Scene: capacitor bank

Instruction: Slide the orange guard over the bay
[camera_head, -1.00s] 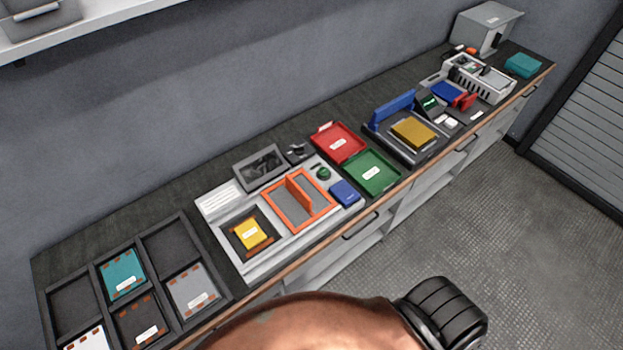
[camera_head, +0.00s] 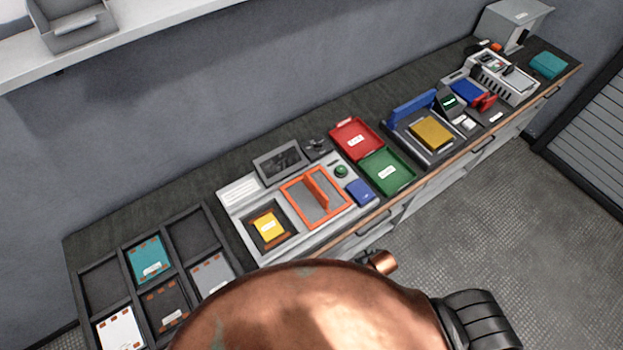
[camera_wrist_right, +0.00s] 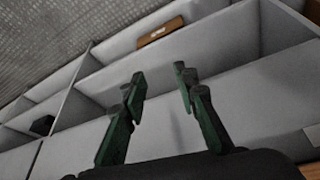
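The orange guard (camera_head: 316,190) is a rectangular frame with an upright orange rib, lying on the light grey panel (camera_head: 240,192). It is to the right of the bay (camera_head: 250,236), a dark recess with a yellow block (camera_head: 268,226) in it. The bay is uncovered. My right gripper (camera_wrist_right: 160,95) shows in the right wrist view with its two green-and-black fingers apart and nothing between them. It faces grey shelving below the counter. In the head view a copper-coloured arm part of mine covers the bottom middle. My left gripper is not in view.
A divided black tray (camera_head: 108,262) with several cards is at the left. A blue block (camera_head: 360,192), green tray (camera_head: 388,172) and red tray (camera_head: 357,140) sit right of the guard. A dark screen (camera_head: 283,162) stands behind it. Open floor lies at the right.

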